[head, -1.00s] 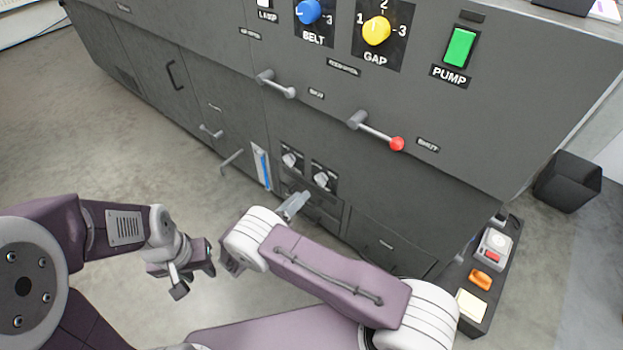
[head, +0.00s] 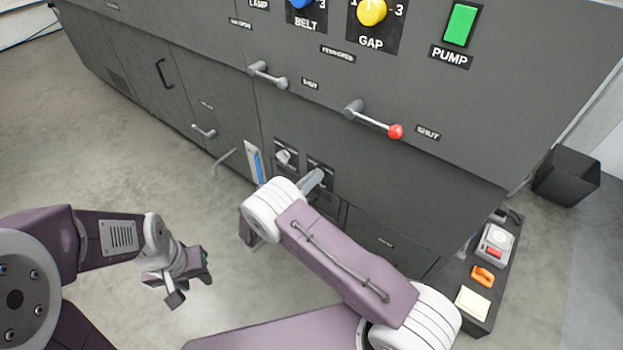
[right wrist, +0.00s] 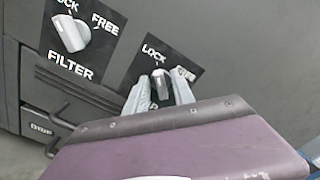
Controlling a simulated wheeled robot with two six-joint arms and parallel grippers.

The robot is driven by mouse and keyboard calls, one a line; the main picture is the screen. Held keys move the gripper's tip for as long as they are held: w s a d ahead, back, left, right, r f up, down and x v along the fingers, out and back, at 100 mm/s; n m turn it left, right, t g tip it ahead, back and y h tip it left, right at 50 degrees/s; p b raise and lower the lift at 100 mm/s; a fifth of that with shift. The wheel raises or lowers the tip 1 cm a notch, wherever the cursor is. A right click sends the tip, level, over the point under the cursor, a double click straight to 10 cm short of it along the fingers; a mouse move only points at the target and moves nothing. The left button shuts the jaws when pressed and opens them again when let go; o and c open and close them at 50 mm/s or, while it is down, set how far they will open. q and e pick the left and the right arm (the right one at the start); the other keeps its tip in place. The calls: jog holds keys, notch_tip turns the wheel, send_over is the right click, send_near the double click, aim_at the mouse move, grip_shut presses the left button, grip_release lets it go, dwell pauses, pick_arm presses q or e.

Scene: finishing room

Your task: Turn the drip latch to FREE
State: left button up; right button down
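Two rotary latches sit side by side low on the dark machine front. In the right wrist view the left one is the filter latch (right wrist: 71,33), with LOCK and FREE above it and FILTER below. The right latch (right wrist: 160,83) has a grey knob standing roughly upright between LOCK and a partly covered FREE; its name is hidden behind my wrist, so I take it as the drip latch. My right gripper (right wrist: 160,92) is open, with one finger on each side of this knob; contact is unclear. In the head view my left gripper (head: 192,288) hangs empty over the floor, fingers apart.
Above the latches are a grey lever (head: 268,75), a red-tipped lever (head: 375,122), the yellow GAP knob (head: 371,12) and the green PUMP switch (head: 461,25). A blue-striped gauge (head: 255,162) is left of the latches. A low shelf (head: 478,316) with small items stands at right.

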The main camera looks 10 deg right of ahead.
jog(key=shift+m, duration=0.3)
jog(key=shift+s+d+m+p, duration=0.1)
jog(key=shift+m+p, duration=0.8)
jog(key=shift+m, duration=1.95)
jog(key=shift+s+d+m+p, duration=0.1)
jog(key=shift+m+p, duration=0.75)
jog(key=shift+m, duration=2.05)
jog(key=shift+s+d+m+p, duration=0.1)
jog(key=shift+m+p, duration=0.8)
jog(key=shift+m, duration=1.95)
jog(key=c, duration=1.4)
grip_release()
jog(key=shift+c, duration=0.2)
jog(key=p+v, duration=0.3)
jog(key=v, duration=0.6)
